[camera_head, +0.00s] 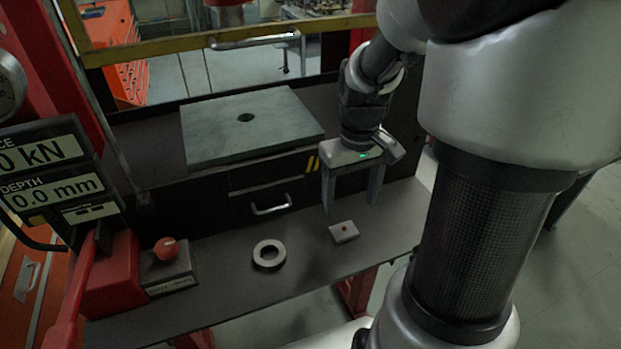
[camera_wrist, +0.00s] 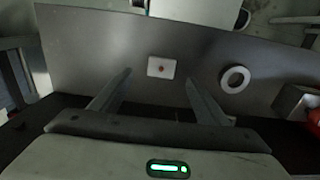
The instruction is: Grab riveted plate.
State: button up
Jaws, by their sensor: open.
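The riveted plate (camera_head: 344,232) is a small pale block with a reddish rivet in its top. It lies flat on the dark shelf (camera_head: 220,285), near the shelf's right part. My gripper (camera_head: 350,208) is open and empty, with its fingers pointing down above and slightly behind the plate. In the wrist view, the plate (camera_wrist: 161,67) lies ahead of the gap between the two fingertips of my gripper (camera_wrist: 158,80). Nothing is between the fingers, and the plate is fully visible.
A grey ring (camera_head: 269,254) lies left of the plate. Farther left stands a box with a red knob (camera_head: 165,249). Behind the shelf are a drawer handle (camera_head: 271,207) and a thick grey slab with a hole (camera_head: 250,125). The shelf around the plate is clear.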

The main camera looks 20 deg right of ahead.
aim_at(345, 232)
jog(key=f, duration=0.8)
jog(key=shift+a+f, duration=0.2)
jog(key=shift+f, duration=0.15)
jog(key=c, duration=1.2)
